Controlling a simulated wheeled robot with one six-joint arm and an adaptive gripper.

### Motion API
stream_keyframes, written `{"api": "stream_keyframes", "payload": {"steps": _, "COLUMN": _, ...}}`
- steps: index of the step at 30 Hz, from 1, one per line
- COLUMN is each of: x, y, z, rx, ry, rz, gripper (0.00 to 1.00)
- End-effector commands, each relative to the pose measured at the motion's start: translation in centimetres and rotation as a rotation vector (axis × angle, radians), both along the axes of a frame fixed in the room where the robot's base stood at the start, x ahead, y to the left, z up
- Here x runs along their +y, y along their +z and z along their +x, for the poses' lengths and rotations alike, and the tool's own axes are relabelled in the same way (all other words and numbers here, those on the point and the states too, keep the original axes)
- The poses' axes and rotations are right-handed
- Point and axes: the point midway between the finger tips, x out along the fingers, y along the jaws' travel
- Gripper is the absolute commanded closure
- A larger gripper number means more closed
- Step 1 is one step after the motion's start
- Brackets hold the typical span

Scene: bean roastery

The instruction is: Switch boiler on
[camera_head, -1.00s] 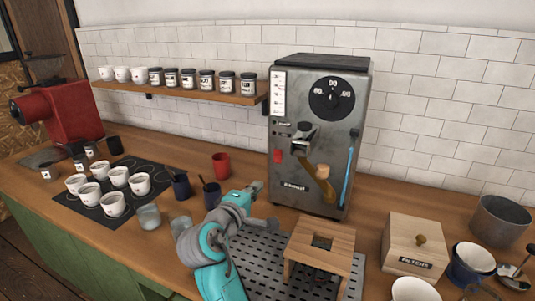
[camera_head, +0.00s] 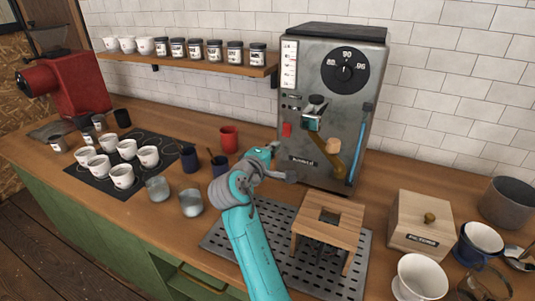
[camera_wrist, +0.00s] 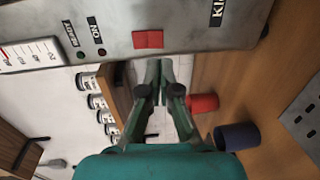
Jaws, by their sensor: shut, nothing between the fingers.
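The boiler (camera_head: 320,110) is a grey metal box with a black dial (camera_head: 345,66) on its front. A red rectangular switch (camera_head: 286,129) sits low on its front, at the left. In the wrist view the same red switch (camera_wrist: 148,39) is just beyond my fingertips. My gripper (camera_wrist: 158,66) is shut and empty, with a gap to the switch; contact does not show. In the head view my gripper (camera_head: 274,148) is below and left of the switch. A dark green lamp (camera_wrist: 80,55) and a dark red lamp (camera_wrist: 101,52) show by panel labels; neither looks clearly lit.
A small wooden stand (camera_head: 328,222) is on the perforated tray (camera_head: 268,224) in front of the boiler. A red cup (camera_head: 229,139) and dark blue cups (camera_head: 189,158) stand left of my gripper. A wooden box (camera_head: 420,224) is at the right. A jar shelf (camera_head: 190,60) hangs behind.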

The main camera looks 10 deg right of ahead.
Motion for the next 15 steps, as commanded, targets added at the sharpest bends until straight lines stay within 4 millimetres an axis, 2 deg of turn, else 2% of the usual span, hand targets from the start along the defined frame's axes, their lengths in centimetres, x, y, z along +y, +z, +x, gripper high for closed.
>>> {"api": "stream_keyframes", "payload": {"steps": 6, "x": -2.4, "y": -0.4, "z": 3.2, "rx": 0.001, "ry": -0.002, "rz": -0.001, "gripper": 1.0}}
{"api": "stream_keyframes", "payload": {"steps": 15, "x": -4.0, "y": -0.7, "z": 5.5, "rx": -0.001, "ry": 0.0, "rz": 0.0, "gripper": 1.0}}
